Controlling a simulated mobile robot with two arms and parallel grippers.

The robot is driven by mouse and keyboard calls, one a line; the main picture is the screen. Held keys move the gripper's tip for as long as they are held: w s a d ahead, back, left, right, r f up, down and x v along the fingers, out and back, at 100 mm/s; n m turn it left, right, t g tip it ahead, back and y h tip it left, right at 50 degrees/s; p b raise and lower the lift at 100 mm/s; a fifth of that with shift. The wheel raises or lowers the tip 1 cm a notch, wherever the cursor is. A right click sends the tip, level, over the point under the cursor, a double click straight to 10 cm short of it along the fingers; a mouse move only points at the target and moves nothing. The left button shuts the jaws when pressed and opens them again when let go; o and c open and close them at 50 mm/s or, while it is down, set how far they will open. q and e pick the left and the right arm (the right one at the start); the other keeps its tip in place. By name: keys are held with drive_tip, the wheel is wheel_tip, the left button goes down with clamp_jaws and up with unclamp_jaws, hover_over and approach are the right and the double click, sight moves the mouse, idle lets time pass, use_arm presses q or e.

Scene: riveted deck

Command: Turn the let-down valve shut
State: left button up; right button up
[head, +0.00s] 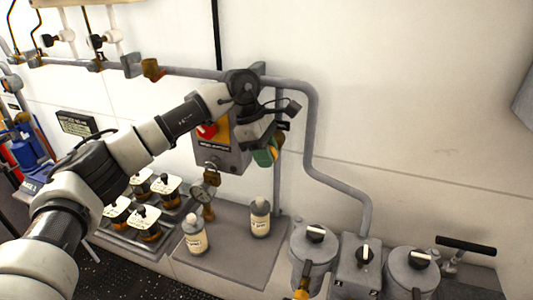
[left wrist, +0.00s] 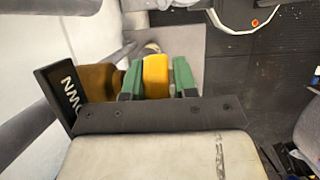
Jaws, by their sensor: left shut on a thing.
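The let-down valve shows in the left wrist view as a brass-brown body (left wrist: 101,80) with a yellow handle (left wrist: 155,75). A black label (left wrist: 62,98) beside it is partly cut off; the letters read "DOWN" upside down. My left gripper (left wrist: 157,80) has its green fingertips on both sides of the yellow handle and is shut on it. In the head view my left gripper (head: 265,156) is beside the grey pipe, right of the red-and-yellow switch box. There the handle is mostly hidden by the gripper. My right gripper is not in view.
The grey switch box (head: 228,160) is close to my left wrist. Grey pots (head: 313,252) stand at the right. The wall at the right is bare.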

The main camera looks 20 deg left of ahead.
use_arm(q)
drive_tip(key=y, duration=0.5)
drive_tip(key=shift+d+y+b, duration=0.15)
drive_tip(key=shift+y+b, duration=0.15)
drive_tip(key=y, duration=0.3)
drive_tip(key=shift+r+y, duration=0.1)
drive_tip(key=shift+y, duration=0.3)
drive_tip(key=shift+d+y+p, duration=0.1)
drive_tip(key=shift+y+p, duration=0.55)
drive_tip(key=shift+y, duration=0.25)
drive_tip(key=y+p, duration=0.2)
drive_tip(key=shift+r+t+y, duration=0.1)
drive_tip(key=shift+t+y, duration=0.2)
drive_tip(key=y+p, duration=0.2)
drive_tip(key=shift+f+y, duration=0.2)
drive_tip(key=shift+y, duration=0.2)
drive_tip(key=shift+f+y+p, duration=0.1)
drive_tip(key=shift+y+p, duration=0.4)
drive_tip(key=shift+f, duration=0.1)
